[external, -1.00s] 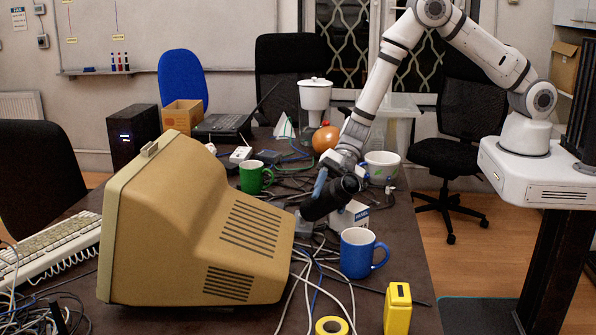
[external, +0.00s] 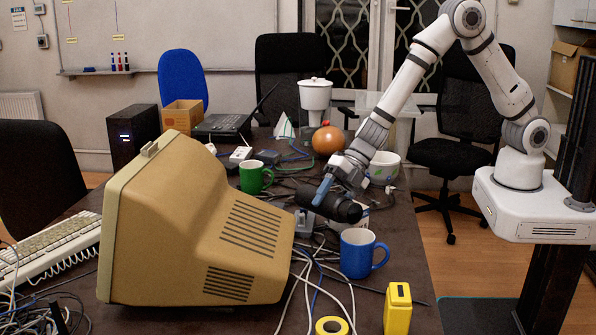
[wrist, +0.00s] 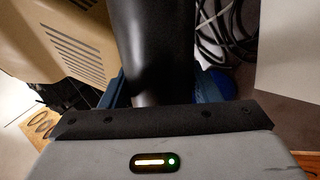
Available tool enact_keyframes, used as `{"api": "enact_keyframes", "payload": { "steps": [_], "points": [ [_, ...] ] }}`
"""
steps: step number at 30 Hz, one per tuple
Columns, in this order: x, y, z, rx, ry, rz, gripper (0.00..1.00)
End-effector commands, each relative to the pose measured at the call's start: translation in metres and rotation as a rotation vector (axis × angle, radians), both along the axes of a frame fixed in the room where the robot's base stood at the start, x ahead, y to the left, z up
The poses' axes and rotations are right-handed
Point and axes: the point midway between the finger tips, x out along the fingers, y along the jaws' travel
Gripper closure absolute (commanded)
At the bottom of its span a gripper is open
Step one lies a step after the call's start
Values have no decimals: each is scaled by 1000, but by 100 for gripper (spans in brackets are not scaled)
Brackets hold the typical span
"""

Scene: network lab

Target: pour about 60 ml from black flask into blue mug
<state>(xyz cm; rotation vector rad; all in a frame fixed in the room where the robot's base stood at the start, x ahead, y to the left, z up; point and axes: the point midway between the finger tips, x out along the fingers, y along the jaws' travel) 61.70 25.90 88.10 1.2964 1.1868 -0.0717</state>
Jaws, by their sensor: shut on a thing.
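The black flask (external: 335,205) is in my gripper (external: 326,189), lying nearly level above the table in the external view. Its right end dips slightly and appears just above the rim of the blue mug (external: 358,256). No liquid stream shows. I cannot tell whether the flask's mouth is open or exactly over the mug.
A beige monitor (external: 200,230) stands close left of the mug. Cables run across the table. A green mug (external: 252,178), a white bowl (external: 383,168) and an orange ball (external: 327,140) stand behind.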

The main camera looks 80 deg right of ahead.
Motion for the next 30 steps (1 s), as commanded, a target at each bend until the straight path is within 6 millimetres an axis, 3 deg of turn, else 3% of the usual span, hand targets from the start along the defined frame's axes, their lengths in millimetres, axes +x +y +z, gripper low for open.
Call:
{"api": "enact_keyframes", "payload": {
  "steps": [30],
  "points": [
    [-2, 4, 10, -103, -90, 2, 86]
  ]
}}
